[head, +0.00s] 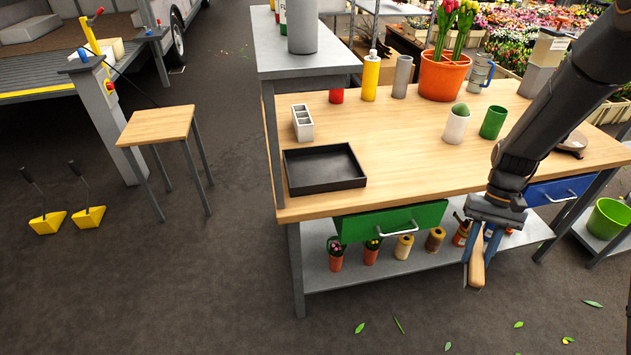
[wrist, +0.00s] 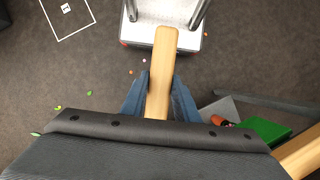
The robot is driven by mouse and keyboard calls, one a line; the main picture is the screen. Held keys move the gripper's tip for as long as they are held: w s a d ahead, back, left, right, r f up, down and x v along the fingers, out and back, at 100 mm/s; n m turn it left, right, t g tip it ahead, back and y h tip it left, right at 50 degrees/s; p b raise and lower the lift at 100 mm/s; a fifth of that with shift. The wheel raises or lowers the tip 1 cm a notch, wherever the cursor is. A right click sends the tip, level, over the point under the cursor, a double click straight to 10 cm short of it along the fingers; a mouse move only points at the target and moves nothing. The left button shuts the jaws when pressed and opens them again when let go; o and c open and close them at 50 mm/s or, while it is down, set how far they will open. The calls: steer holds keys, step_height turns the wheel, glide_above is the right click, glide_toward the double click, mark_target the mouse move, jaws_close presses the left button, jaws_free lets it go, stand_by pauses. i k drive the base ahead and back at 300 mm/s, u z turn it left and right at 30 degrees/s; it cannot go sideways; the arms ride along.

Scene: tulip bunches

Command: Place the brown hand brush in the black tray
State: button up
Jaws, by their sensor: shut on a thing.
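My gripper (head: 480,256) hangs in front of the workbench's front edge, to the right of the green drawer. Its blue fingers are shut on the brown hand brush (head: 477,270), whose light wooden part points down. In the wrist view the brush (wrist: 162,70) is a long tan piece between the fingers (wrist: 160,95); its bristles cannot be made out. The black tray (head: 325,170) lies empty on the left front of the wooden bench top, left of and higher than my gripper. The tray does not show in the wrist view.
The bench (head: 400,150) carries a white block with holes (head: 302,122), a cactus in a white pot (head: 456,127) and a green cup (head: 493,122). The green drawer (head: 390,222) and blue drawer (head: 560,190) are beneath. Bench top right of the tray is clear.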

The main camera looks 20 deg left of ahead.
mark_target(322, 171)
steer(key=k, duration=0.3)
steer(key=z, duration=1.75)
steer(key=i, duration=1.45)
steer(key=u, duration=2.8)
steer(key=i, duration=1.5)
